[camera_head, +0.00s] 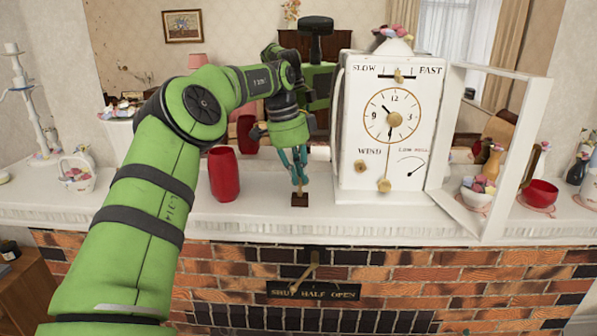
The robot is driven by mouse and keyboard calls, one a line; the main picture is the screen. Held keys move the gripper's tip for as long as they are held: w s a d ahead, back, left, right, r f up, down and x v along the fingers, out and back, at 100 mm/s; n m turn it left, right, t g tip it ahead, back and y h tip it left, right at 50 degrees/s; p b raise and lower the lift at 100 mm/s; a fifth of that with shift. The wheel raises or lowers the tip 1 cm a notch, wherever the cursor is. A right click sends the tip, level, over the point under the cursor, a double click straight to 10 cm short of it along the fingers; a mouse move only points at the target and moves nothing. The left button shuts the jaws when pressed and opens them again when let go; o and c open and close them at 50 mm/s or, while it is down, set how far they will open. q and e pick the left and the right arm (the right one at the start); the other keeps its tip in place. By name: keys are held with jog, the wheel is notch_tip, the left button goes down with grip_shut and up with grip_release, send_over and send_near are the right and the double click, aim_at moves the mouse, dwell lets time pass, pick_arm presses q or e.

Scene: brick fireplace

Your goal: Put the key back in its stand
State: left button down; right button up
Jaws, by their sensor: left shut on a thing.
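My left gripper (299,180) points down over the mantel shelf and is shut on the small brass key (299,188). Only a short piece of the key shows below the fingertips; the rest is hidden by them. The key's stand, a small dark brown block (299,200), sits on the shelf near its front edge, directly below the fingers. The key's lower end meets the top of the block in this view; I cannot tell if it is inserted. My right gripper is not in view.
A red vase (222,174) stands left of the stand. A white clock (390,125) with its door (490,150) swung open stands to the right. The shelf drops off in front.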

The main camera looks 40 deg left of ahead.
aim_at(298, 192)
pick_arm(q)
jog(key=shift+f, duration=0.3)
jog(key=c, duration=1.2)
grip_release()
jog(key=shift+c, duration=0.2)
jog(key=o, duration=0.5)
jog(key=shift+c, duration=0.2)
jog(key=shift+d+p+v, duration=0.2)
jog(key=shift+p+v, duration=0.5)
jog(key=shift+v, duration=0.5)
jog(key=shift+w+r, duration=0.2)
jog(key=shift+r, duration=2.2)
